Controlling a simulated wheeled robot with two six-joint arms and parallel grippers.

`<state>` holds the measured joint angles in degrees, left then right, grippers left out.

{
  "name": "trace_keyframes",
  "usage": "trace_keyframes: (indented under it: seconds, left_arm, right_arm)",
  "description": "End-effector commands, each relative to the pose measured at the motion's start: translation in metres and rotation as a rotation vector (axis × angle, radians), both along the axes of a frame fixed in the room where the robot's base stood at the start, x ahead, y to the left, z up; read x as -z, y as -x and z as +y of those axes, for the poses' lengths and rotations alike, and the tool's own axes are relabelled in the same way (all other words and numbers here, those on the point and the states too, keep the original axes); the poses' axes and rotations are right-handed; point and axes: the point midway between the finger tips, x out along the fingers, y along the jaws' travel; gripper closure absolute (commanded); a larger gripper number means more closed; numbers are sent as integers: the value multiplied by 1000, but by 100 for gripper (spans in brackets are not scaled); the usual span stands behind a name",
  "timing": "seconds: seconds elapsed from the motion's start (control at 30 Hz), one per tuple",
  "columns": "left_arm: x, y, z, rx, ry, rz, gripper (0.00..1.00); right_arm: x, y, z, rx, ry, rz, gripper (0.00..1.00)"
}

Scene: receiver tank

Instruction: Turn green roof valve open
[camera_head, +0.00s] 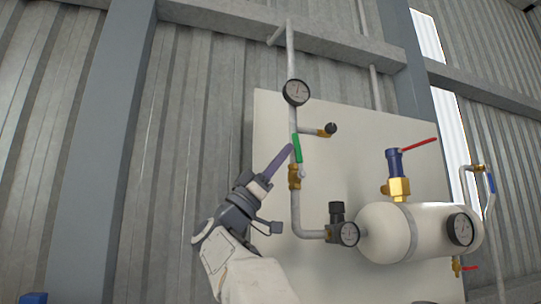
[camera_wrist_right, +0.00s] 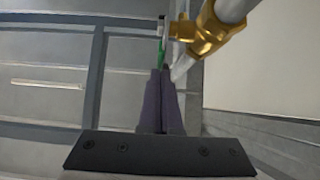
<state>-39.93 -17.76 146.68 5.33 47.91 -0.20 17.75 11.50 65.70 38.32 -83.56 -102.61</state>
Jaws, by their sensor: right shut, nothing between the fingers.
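The green valve handle (camera_head: 297,148) stands upright along the vertical pipe, above its brass valve body (camera_head: 295,177), in the head view. In the right wrist view the green handle (camera_wrist_right: 162,52) shows as a thin strip just beyond the fingertips, with the brass body (camera_wrist_right: 205,32) to its right. My right gripper (camera_head: 289,147) is shut and empty. Its purple fingers point up and right, with the tips at the left side of the green handle. Whether they touch it I cannot tell. The fingers also show in the right wrist view (camera_wrist_right: 161,72). My left gripper is not in view.
A white tank (camera_head: 400,232) stands right of the pipe, with a red-handled blue valve (camera_head: 394,163) on top. Gauges sit on the pipe (camera_head: 295,92), near the tank's left end (camera_head: 348,234) and on the tank (camera_head: 460,229). A pale panel (camera_head: 375,120) is behind. The left side is free.

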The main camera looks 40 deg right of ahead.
Motion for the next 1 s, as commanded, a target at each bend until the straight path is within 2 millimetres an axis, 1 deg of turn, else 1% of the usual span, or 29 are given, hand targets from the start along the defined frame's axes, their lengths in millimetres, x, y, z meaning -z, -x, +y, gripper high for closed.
trace_keyframes:
  seconds: [0.07,0.37,0.83,0.93,1.0]
  left_arm:
    - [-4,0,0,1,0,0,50]
    - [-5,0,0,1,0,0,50]
    - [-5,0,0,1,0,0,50]
    - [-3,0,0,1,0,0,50]
    - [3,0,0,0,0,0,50]
  right_arm:
    - [-3,1,-1,-1,-37,-20,100]
    - [-6,3,-5,2,-29,-15,100]
    - [-6,3,-5,0,-28,-14,100]
    - [-3,2,-4,0,-28,-14,100]
    - [3,0,-1,-2,-28,-13,100]
